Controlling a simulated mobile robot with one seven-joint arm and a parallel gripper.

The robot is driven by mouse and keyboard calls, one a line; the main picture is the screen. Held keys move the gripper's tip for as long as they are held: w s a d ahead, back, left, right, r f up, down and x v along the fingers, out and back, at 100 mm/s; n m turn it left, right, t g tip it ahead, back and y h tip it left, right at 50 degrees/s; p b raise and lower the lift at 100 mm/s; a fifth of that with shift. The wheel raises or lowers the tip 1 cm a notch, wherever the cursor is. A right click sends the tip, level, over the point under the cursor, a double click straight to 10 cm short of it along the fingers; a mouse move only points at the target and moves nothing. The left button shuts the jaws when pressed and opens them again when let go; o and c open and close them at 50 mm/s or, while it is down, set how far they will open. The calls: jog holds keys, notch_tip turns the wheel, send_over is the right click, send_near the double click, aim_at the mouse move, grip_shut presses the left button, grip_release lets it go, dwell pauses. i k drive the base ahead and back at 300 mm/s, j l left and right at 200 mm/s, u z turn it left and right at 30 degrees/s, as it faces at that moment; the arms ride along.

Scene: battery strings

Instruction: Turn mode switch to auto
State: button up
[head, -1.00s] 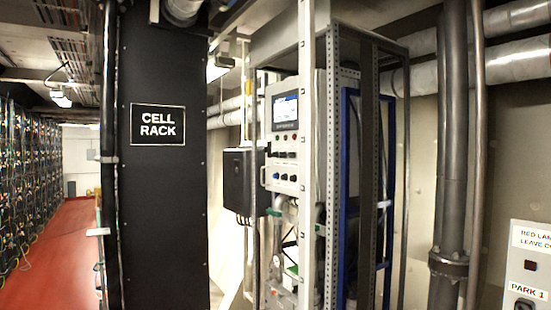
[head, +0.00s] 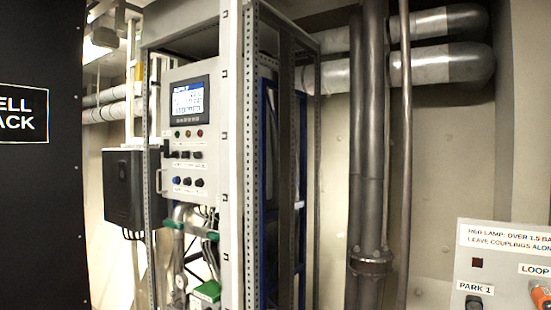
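A light grey control panel (head: 210,128) stands in a metal rack left of centre. It has a lit screen (head: 188,101) at the top. Below the screen are small lamps and several dark knobs (head: 184,154) in a row, with another row of knobs (head: 188,181) lower down. Their labels are too small to read, so I cannot tell which one is the mode switch or how it is set. My gripper does not show in this view.
The black cell rack panel (head: 40,200) fills the left edge. A perforated post (head: 251,170) stands right of the panel. A thick vertical pipe (head: 368,130) stands right of centre. A grey board marked PARK 1 (head: 500,262) is at lower right, with an orange item (head: 541,297).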

aim_at(198, 154)
jog(key=i+j+z, duration=0.15)
jog(key=j, duration=0.2)
jog(key=j+z, duration=0.1)
jog(key=j, duration=0.25)
jog(key=i+j+z, duration=0.15)
jog(key=j, duration=0.25)
jog(key=i+j, duration=0.1)
jog(key=j, duration=0.45)
jog(key=i+j+z, duration=0.1)
jog(key=j, duration=0.45)
jog(key=i+j, duration=0.15)
jog(key=j, duration=0.4)
jog(key=j+z, duration=0.1)
jog(key=j, duration=0.45)
jog(key=i, duration=0.05)
